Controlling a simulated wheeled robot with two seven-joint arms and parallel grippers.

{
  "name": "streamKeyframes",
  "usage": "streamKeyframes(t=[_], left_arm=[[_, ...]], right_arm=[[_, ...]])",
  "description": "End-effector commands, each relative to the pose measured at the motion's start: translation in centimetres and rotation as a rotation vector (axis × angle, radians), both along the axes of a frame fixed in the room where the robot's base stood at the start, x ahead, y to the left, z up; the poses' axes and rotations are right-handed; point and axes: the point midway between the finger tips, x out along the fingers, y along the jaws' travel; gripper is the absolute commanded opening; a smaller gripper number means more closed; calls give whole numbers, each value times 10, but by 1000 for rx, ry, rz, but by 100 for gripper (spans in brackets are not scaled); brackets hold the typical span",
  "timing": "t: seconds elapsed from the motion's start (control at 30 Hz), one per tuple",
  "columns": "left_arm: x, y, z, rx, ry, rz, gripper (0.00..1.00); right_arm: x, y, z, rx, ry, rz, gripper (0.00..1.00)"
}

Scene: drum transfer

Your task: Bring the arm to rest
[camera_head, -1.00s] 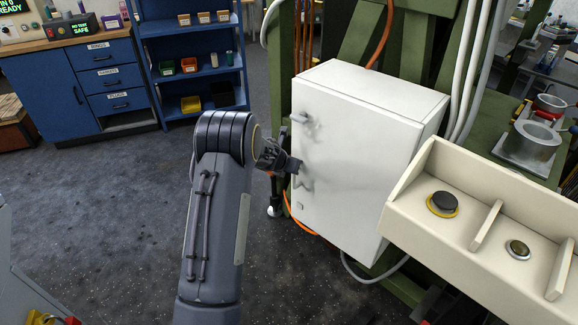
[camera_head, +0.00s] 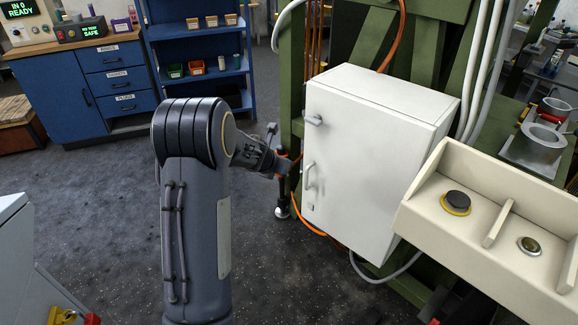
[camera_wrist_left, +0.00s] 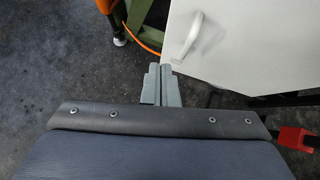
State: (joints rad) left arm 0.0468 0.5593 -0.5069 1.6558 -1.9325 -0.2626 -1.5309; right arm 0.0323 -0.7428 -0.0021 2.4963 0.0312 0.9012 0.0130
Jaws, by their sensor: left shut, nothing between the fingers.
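My left arm comes up from the bottom of the head view, and its gripper (camera_head: 287,166) is just left of the white cabinet's front. In the left wrist view my left gripper (camera_wrist_left: 162,86) has its grey fingers together with nothing between them. The white cabinet (camera_head: 362,150) is closed, with a handle (camera_head: 310,175) low on its door and a latch above. The handle (camera_wrist_left: 189,36) also shows in the left wrist view, beyond and right of the fingertips, apart from them. My right gripper does not show.
A beige button box (camera_head: 490,215) stands right of the cabinet. An orange cable and a grey hose hang below the cabinet. Blue shelving (camera_head: 198,45) and a blue drawer bench (camera_head: 90,85) stand at the back left. The floor (camera_head: 100,200) between is clear.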

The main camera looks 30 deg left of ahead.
Motion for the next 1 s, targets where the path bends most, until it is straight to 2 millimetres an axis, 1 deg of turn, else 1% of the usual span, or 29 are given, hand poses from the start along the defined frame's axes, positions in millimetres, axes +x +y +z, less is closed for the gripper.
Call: streamKeyframes(t=[0.1,0.27,0.37,0.47,0.5,0.57,0.6,0.67,0.7,0.73,0.77,0.8,0.87,0.9,1.0], left_arm=[[-4,1,4,1,0,1,0],[-5,2,6,-10,-6,14,0],[-9,5,27,-91,-56,132,0],[-26,12,68,-302,-159,407,0],[-38,14,86,-424,-205,551,0],[-64,14,110,-633,-263,784,0],[-83,12,122,-781,-287,942,0],[-115,3,134,-1000,-304,1168,0],[-138,-7,139,-1145,-299,1315,0],[-155,-16,141,-1249,-288,1425,0],[-173,-26,143,-1351,-268,1532,0],[-196,-43,143,-1482,-231,1674,0],[-231,-71,141,-1652,-147,1884,0],[-252,-91,139,-1743,-83,2014,0],[-297,-136,133,-1890,92,2290,0]], right_arm=[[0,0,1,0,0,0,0],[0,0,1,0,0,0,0],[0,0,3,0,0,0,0],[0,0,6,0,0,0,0],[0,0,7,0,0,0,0],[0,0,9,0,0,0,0],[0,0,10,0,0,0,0],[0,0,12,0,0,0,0],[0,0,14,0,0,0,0],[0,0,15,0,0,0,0],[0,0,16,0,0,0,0],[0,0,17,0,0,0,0],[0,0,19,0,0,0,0],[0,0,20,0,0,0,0],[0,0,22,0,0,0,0]])
